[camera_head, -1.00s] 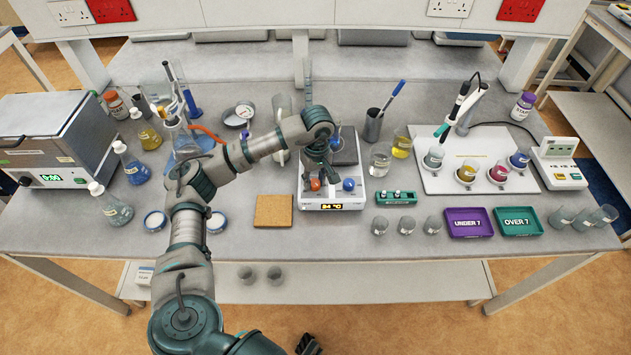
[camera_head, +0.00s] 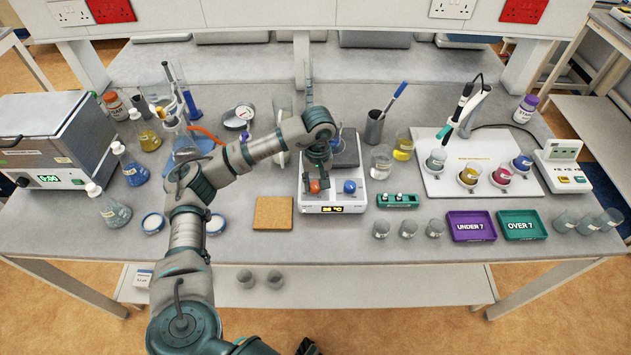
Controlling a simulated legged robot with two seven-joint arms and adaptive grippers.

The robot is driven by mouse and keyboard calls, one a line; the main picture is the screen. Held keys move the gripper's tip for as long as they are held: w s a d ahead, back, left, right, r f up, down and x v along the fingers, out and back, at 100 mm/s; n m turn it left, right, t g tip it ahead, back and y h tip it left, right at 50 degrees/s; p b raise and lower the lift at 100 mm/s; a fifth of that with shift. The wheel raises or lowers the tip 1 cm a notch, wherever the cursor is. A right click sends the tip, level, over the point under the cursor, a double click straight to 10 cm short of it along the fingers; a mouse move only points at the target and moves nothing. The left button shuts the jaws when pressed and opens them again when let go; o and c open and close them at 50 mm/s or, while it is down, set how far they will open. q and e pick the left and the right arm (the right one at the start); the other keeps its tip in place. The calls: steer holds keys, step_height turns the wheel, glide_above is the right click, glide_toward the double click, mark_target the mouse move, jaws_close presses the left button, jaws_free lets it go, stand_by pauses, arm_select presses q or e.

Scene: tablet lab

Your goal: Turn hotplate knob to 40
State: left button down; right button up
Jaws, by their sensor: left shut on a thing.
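The hotplate (camera_head: 333,209) is a white unit with a dark top plate, standing at the middle of the bench. Its front has an orange-red knob (camera_head: 314,187) on the left and a blue knob (camera_head: 349,187) on the right. A lit display (camera_head: 333,210) between and below them seems to read 36 °C, but the digits are small. My left gripper (camera_head: 317,182) reaches down from above and is shut on the orange-red knob, partly hiding it. The blue knob is untouched. My right gripper is not in view.
A cork mat (camera_head: 273,213) lies left of the hotplate. A small green rack (camera_head: 398,199) and several beakers stand to its right. Behind the gripper are a clamp stand (camera_head: 308,85) and glassware, partly hidden by my arm. The bench front before the hotplate is clear.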

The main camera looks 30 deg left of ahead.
mark_target(316, 182)
arm_select(q)
steer(key=c, duration=0.8)
jaws_free()
steer(key=shift+w+a+r, duration=0.1)
steer(key=shift+w+r, duration=0.05)
steer(key=r, duration=1.1)
steer(key=shift+w+r, duration=0.2)
steer(key=shift+r, duration=0.1)
steer(key=shift+f, duration=0.15)
